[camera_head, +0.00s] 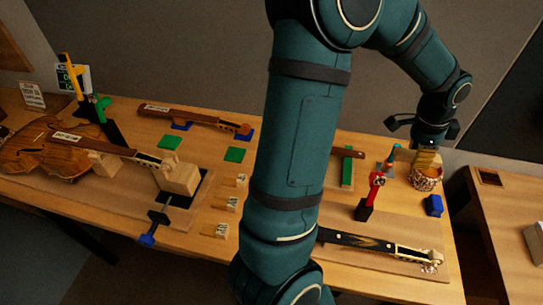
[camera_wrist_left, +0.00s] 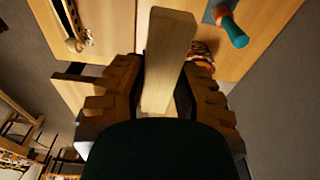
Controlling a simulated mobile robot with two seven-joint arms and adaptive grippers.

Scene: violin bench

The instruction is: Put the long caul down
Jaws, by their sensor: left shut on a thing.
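My left gripper (camera_head: 426,157) is at the right end of the bench, above a round patterned container (camera_head: 425,181). In the left wrist view my left gripper (camera_wrist_left: 163,88) is shut on the long caul (camera_wrist_left: 167,50), a pale, straight wooden bar. The caul stands out beyond the fingers, and its lower part is hidden by the gripper body. In the head view only a small pale piece of the caul (camera_head: 404,155) shows beside the fingers. I cannot tell whether it touches anything below. My right gripper is not in view.
A violin body (camera_head: 42,149) lies at the left. A red tool (camera_head: 376,186) in a dark stand, a blue block (camera_head: 434,205) and a dark violin neck (camera_head: 358,239) are near the gripper. My arm hides the bench's middle. A side table (camera_head: 500,215) stands at the right.

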